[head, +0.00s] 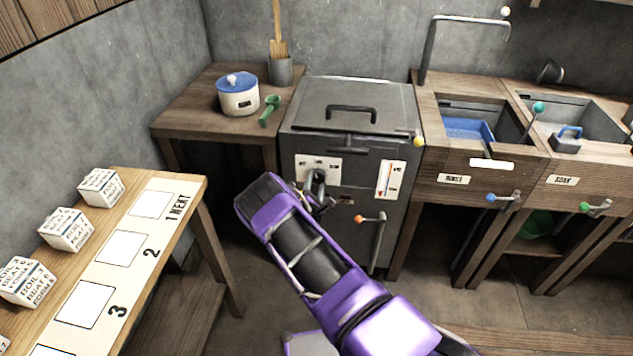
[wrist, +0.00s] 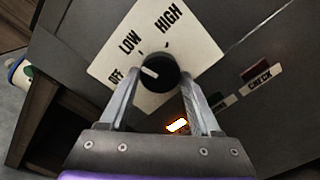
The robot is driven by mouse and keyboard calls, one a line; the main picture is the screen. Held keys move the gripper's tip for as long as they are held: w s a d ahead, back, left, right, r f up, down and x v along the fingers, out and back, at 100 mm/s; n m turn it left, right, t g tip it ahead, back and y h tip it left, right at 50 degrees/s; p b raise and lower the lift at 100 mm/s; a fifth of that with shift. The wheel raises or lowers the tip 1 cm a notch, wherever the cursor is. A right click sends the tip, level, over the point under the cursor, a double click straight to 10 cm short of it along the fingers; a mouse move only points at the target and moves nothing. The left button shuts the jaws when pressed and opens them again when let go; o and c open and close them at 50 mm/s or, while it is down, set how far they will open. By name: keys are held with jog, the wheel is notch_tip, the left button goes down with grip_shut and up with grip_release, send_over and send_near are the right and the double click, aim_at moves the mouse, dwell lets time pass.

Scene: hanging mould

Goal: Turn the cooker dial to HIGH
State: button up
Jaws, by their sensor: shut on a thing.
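The cooker dial (wrist: 160,73) is a round black knob with a white pointer mark, on a white plate (wrist: 118,62) reading OFF, LOW and HIGH. The pointer faces left in the wrist view, roughly between OFF and LOW and away from HIGH. My gripper (wrist: 160,84) is shut on the dial, one finger on each side of it. In the head view my gripper (head: 318,188) is at the front of the grey cooker (head: 355,150), and hides most of the dial. The plate's top edge shows above it.
Below the dial an orange light (wrist: 177,126) glows, beside a dark red CHECK light (wrist: 256,72). A lever with an orange knob (head: 359,219) and a gauge (head: 390,180) are to the right of my gripper. A side table (head: 185,122) stands left of the cooker.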

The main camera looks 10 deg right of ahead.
jog(key=m, duration=0.3)
jog(key=shift+m, duration=0.4)
jog(key=m, duration=0.3)
jog(key=shift+f+m, duration=0.1)
jog(key=shift+m, duration=0.2)
jog(key=m, duration=0.4)
jog(key=shift+a+m+b, duration=0.1)
jog(key=shift+m+b, duration=0.25)
jog(key=shift+m, duration=1.05)
jog(key=o, duration=1.4)
jog(key=p+v, duration=0.2)
jog(key=v, duration=1.5)
jog(key=shift+s, duration=0.2)
jog(key=shift+r, duration=0.2)
